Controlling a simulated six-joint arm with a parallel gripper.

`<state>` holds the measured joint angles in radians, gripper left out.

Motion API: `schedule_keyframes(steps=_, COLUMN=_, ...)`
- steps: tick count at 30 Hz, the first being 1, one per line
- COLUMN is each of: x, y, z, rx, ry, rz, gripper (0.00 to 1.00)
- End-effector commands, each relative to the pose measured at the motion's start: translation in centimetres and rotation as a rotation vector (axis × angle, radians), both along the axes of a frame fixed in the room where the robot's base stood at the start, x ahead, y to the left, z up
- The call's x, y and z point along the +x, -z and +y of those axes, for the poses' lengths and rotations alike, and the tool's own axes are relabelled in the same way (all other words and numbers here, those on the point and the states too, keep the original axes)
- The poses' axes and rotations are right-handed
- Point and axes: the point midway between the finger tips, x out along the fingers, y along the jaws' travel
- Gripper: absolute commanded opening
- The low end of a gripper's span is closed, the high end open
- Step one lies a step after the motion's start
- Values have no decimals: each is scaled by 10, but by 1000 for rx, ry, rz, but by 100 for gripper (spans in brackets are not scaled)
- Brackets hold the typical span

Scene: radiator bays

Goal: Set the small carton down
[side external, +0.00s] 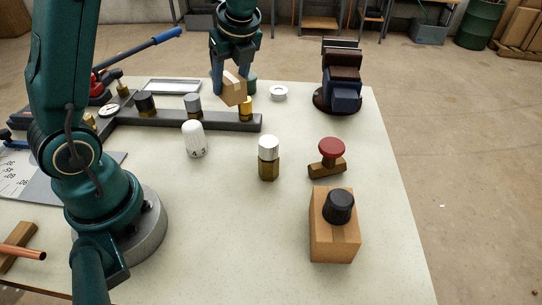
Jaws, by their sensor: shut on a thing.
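The small carton (234,90) is a light brown cardboard box, held tilted in my gripper (232,82) near the back of the table. My gripper points down and is shut on it. The carton shows above the far right part of a dark grey bar, beside a brass fitting (246,105). Whether its lower edge touches anything is hard to tell from this view. Part of the carton is hidden by the fingers.
A larger carton (334,240) with a black cap stands front right. A white-topped brass valve (268,160), a red-knobbed stamp (328,160), a white thermostat head (194,140), a white ring (278,93) and a dark rack (340,80) stand around. The table's centre front is clear.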

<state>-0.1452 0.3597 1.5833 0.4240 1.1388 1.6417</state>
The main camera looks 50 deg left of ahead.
Motion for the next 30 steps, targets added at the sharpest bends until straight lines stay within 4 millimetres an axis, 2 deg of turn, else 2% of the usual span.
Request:
schedule_keyframes(steps=8, x=-28, y=3, z=-47, rx=1, ry=-472, rz=3, gripper=0)
schedule_keyframes(steps=15, x=-64, y=-2, z=-104, rx=1, ry=-862, rz=2, gripper=0)
schedule_keyframes(steps=18, x=-84, y=-6, z=-130, rx=0, ry=-974, rz=1, gripper=0)
schedule_keyframes(steps=22, x=-105, y=-10, z=-158, rx=1, ry=-996, rz=-2, gripper=0)
schedule_keyframes(steps=30, x=-116, y=-8, z=-181, rx=1, ry=-884, rz=-2, gripper=0)
